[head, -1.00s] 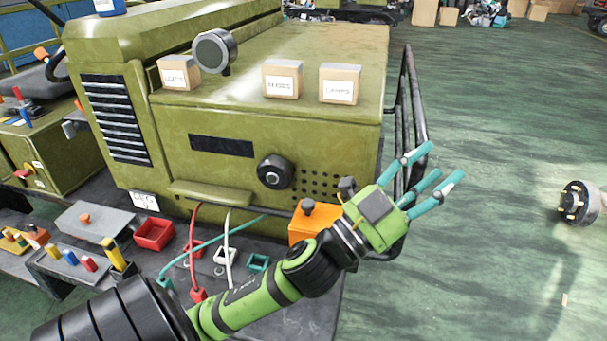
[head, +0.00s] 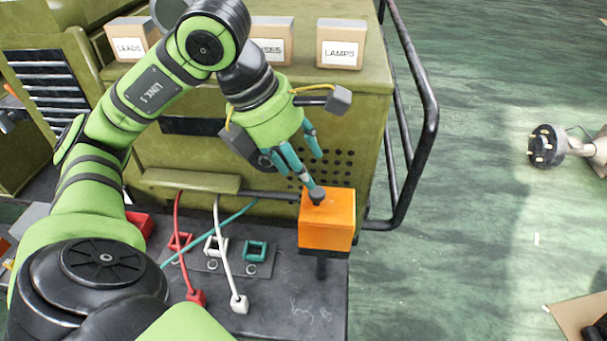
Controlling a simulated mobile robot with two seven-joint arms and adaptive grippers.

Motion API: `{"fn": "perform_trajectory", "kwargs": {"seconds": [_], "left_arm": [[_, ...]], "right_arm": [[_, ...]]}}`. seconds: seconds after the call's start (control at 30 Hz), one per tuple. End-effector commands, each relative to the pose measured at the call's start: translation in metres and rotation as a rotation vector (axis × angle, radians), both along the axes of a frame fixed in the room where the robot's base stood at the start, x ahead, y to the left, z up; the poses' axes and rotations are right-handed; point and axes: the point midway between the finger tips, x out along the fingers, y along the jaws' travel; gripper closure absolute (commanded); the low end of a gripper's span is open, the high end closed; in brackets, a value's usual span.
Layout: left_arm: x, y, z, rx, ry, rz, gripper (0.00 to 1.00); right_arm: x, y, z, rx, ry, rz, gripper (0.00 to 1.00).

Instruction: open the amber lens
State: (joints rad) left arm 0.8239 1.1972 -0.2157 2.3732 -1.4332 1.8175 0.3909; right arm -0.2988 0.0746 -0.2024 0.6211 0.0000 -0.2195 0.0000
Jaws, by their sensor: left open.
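The amber lens (head: 327,230) is an orange box-shaped cover at the front right corner of the green chassis, above the dark deck. It looks closed. A dark round knob (head: 317,194) stands on its top face. My left gripper (head: 309,170) is open, with teal fingers pointing down at the knob. One fingertip overlaps the knob's upper edge in the picture; I cannot tell whether it touches. Nothing shows between the fingers. My right gripper is not in view.
Black tube rails (head: 425,120) stand just right of the lens. Red, white and teal sockets (head: 255,250) with cables sit on the deck to its left. Cartons, including a LAMPS box (head: 341,45), stand on the chassis top.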

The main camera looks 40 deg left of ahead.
Motion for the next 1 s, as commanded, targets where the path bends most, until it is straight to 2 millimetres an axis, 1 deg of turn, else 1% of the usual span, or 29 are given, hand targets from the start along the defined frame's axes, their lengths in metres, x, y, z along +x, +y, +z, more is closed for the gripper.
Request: {"fn": "perform_trajectory", "kwargs": {"seconds": [0.03, 0.1, 0.17, 0.4, 0.53, 0.67, 0.9, 0.97, 1.0], "left_arm": [[0.001, 0.004, -0.001, 0.017, -0.001, 0.010, 0.48], [0.002, 0.004, -0.006, 0.023, 0.003, 0.014, 0.48], [0.004, 0.002, -0.013, 0.023, 0.005, 0.012, 0.48], [0.014, -0.007, -0.046, 0.019, 0.007, 0.009, 0.48], [0.019, -0.010, -0.058, 0.018, 0.005, 0.009, 0.48], [0.021, -0.011, -0.064, 0.018, 0.003, 0.008, 0.48], [0.021, -0.012, -0.065, 0.017, 0.001, 0.009, 0.48], [0.021, -0.012, -0.065, 0.017, 0.001, 0.009, 0.72], [0.021, -0.012, -0.065, 0.018, 0.002, 0.009, 0.88]], "right_arm": [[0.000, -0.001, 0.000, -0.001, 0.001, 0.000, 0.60], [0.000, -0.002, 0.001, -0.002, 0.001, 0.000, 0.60], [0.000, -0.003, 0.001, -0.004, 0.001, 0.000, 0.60], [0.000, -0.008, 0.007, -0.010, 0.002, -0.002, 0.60], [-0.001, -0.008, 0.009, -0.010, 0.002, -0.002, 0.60], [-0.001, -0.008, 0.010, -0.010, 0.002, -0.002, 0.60], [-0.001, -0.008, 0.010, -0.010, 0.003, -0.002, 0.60], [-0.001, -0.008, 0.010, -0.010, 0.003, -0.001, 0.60], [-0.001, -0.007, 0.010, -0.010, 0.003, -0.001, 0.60]]}}
